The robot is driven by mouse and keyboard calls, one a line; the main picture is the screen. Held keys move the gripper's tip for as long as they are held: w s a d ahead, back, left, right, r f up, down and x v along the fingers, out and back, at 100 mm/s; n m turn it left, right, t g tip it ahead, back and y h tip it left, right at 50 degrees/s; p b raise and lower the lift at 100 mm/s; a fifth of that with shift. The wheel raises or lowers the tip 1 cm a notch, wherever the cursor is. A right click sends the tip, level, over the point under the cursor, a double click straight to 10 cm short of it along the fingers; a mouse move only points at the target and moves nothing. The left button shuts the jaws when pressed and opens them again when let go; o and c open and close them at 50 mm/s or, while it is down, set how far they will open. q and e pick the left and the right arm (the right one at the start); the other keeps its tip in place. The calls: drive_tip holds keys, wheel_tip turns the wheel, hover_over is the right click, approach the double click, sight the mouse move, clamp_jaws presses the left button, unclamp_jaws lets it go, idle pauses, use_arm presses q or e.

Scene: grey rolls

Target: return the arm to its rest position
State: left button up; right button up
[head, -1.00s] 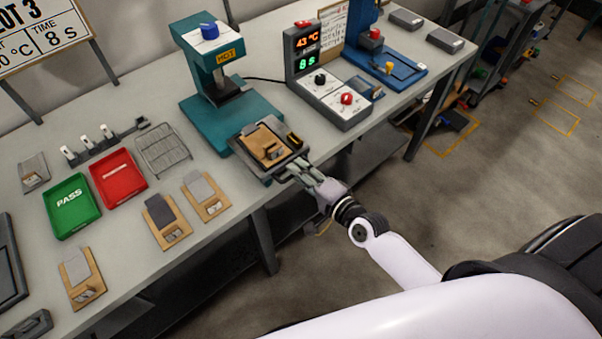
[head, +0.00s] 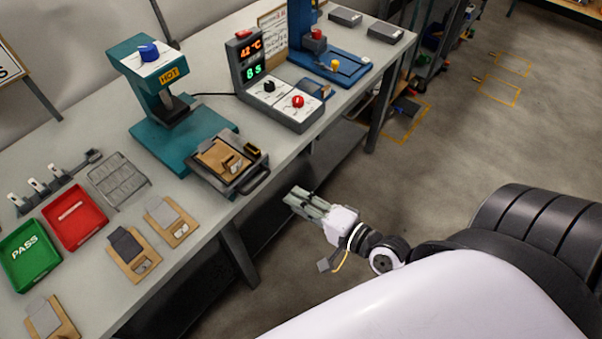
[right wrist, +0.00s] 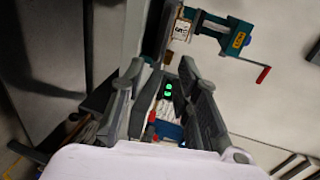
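My right gripper (head: 294,200) is in the air in front of the bench edge, right of and apart from the black-handled tray (head: 258,181). My white right arm runs from it to the lower right. In the right wrist view, the two fingers (right wrist: 162,76) stand apart with a gap between them and nothing held. The tray sits at the bench's front edge before the teal press (head: 160,85), carrying a tan board with a grey piece. My left gripper is in neither view.
The bench (head: 215,225) holds a control box (head: 285,100) reading 42 °C and 8 s, a blue press (head: 335,60), a red bin (head: 75,217), a green PASS bin (head: 30,256), a wire rack (head: 118,180) and several tan boards. Open floor (head: 450,150) lies to the right.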

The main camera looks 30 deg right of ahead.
idle(0.5)
drive_tip(key=s+d+f+n+g+h, duration=0.1)
drive_tip(key=s+d+f+n+g, duration=0.1)
drive_tip(key=f, duration=0.7)
drive_tip(key=s+d+f+n+g+h, duration=0.2)
drive_tip(key=s+f, duration=0.1)
drive_tip(key=f, duration=0.6)
drive_tip(key=s+d+f+n+g+h, duration=0.1)
drive_tip(key=s+d+f+n+g, duration=0.15)
drive_tip(key=f, duration=0.65)
drive_tip(key=s+a+f+n+g, duration=0.1)
drive_tip(key=s+f+n+g, duration=0.2)
drive_tip(key=s+f, duration=0.6)
drive_tip(key=s+a+f+n+g+h, duration=0.1)
drive_tip(key=s+f+n+g, duration=0.3)
drive_tip(key=s, duration=0.9)
wheel_tip(320, 180, down, 6)
drive_tip(key=a+n, duration=0.1)
drive_tip(key=n, duration=0.2)
drive_tip(key=shift+s+a+r, duration=0.2)
drive_tip(key=shift+s, duration=0.1)
